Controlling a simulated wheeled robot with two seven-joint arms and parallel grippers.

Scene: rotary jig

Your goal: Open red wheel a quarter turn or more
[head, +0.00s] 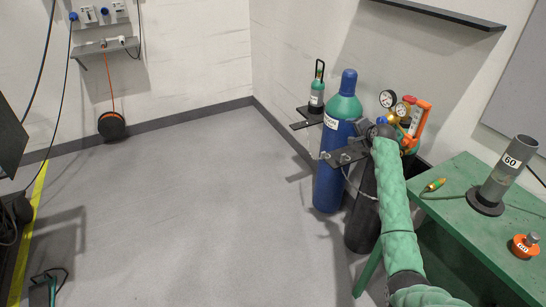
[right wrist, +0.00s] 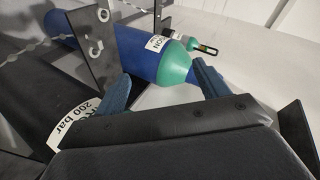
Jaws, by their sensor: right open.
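I cannot make out a red wheel for certain. A small red part (head: 409,100) shows by the gauges (head: 388,98) above the dark cylinder (head: 362,215), with an orange handle (head: 419,122) beside it. My right gripper (head: 376,130) is in front of that cylinder's top and hides its valve area. In the right wrist view my right gripper (right wrist: 162,92) has its two blue fingers spread, with nothing held between them. Beyond them lies the blue cylinder with a green shoulder (right wrist: 176,62). My left gripper is not in view.
The blue cylinder (head: 335,165) stands left of the dark one, by a wall bracket (head: 345,155). A green table (head: 455,215) at right carries a grey tube (head: 500,180) and an orange knob (head: 525,246).

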